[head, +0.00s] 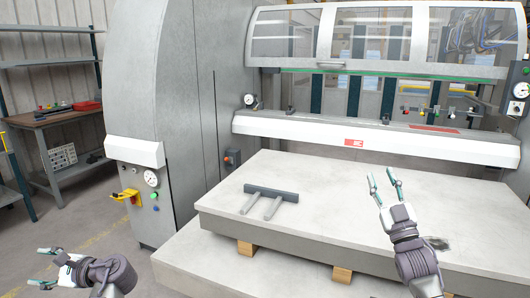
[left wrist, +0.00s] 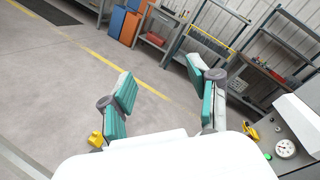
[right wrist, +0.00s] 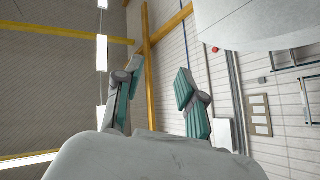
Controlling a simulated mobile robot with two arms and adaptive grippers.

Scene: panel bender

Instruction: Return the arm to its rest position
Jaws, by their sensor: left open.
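My left gripper (head: 42,266) is low at the left of the head view, above the floor and in front of the machine. Its two fingers are apart and nothing is between them; the left wrist view (left wrist: 158,78) shows only floor and shelving beyond. My right gripper (head: 382,179) is raised over the right part of the pale work table (head: 320,175), fingers spread and pointing away from me. In the right wrist view (right wrist: 152,80) the gap between its fingers is empty, with ceiling and wall behind.
The panel bender (head: 370,140) stands behind the table. A grey T-shaped part with two prongs (head: 270,193) lies on the table, left of my right gripper. A tall grey cabinet (head: 160,90) stands at left. A workbench (head: 55,115) is farther back. Floor around my left gripper looks clear.

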